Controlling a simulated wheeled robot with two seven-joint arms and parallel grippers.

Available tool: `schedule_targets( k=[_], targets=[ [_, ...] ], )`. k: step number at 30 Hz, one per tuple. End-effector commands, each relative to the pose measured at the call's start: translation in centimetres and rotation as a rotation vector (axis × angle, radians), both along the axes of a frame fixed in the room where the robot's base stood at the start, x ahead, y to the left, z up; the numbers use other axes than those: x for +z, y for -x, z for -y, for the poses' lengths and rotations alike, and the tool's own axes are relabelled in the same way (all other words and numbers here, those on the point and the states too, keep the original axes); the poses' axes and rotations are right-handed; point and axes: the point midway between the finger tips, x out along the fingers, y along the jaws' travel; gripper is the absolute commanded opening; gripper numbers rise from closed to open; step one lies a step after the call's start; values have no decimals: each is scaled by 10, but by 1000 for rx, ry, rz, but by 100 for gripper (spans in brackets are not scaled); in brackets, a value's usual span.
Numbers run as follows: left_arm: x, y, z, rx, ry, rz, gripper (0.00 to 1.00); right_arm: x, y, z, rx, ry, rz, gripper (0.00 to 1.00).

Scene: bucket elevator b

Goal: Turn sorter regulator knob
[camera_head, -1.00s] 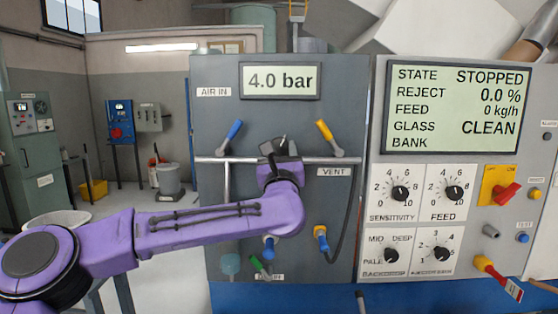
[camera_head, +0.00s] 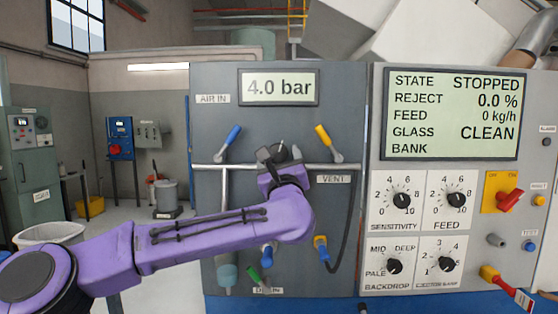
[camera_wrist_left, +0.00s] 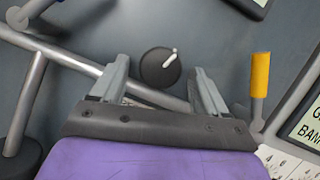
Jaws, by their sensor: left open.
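The regulator knob (camera_wrist_left: 160,68) is round and black with a white pointer line, on the grey air panel (camera_head: 345,115). In the left wrist view it lies between and beyond the two open fingers of my left gripper (camera_wrist_left: 161,80), with a visible gap on each side. In the head view my left gripper (camera_head: 279,157) is in front of the panel below the 4.0 bar display (camera_head: 279,87), and it mostly hides the knob. The fingers are apart and empty; I cannot tell how far they stand from the panel. My right gripper is not in view.
A blue lever (camera_head: 229,142) and a yellow lever (camera_head: 327,142) flank the gripper along a horizontal pipe (camera_head: 215,166). The yellow lever stands close to the right finger in the wrist view (camera_wrist_left: 260,80). The sorter panel (camera_head: 370,240) with dials and a red switch is at right.

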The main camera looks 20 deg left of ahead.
Motion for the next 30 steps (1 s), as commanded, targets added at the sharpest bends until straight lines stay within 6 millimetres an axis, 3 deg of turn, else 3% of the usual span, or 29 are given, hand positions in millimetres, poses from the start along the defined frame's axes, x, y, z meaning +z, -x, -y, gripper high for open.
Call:
schedule_targets(
  k=[6, 14, 24, 26, 30],
  targets=[
    [-26, 44, 18, -3, -1, 3, 74, -35, 0, 0, 0, 0, 0, 50],
    [-37, 80, 33, -2, 0, 2, 74, -51, 0, 0, 0, 0, 0, 50],
    [-35, 83, 34, -1, 0, 0, 74, -48, 0, 0, 0, 0, 0, 50],
    [-27, 83, 34, -1, 0, 0, 74, -41, 0, 0, 0, 0, 0, 50],
    [7, 83, 34, -1, 0, 0, 74, -7, 0, 0, 0, 0, 0, 50]
  ],
)
